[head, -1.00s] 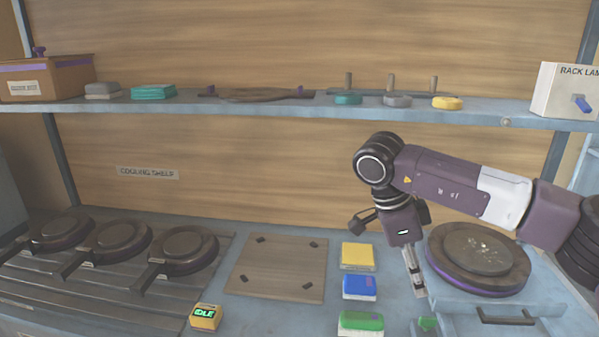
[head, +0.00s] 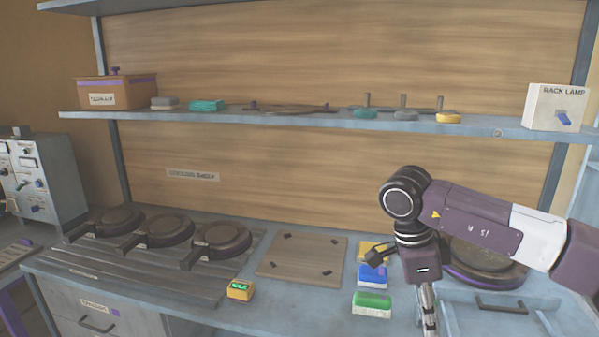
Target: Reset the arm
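My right arm comes in from the right, with its gripper (head: 418,290) pointing down over the bench in front of the round dark plate. One dark finger part sticks out to the left near the yellow and blue blocks. A thin metallic piece hangs below the gripper body and runs to the bottom edge of the picture. I cannot tell whether the gripper is open or shut. My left arm and gripper are not in view.
My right arm partly covers the round plate (head: 497,276) on a blue unit. Yellow, blue (head: 372,275) and green (head: 372,304) blocks stand left of the arm. A shelf (head: 300,120) runs behind.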

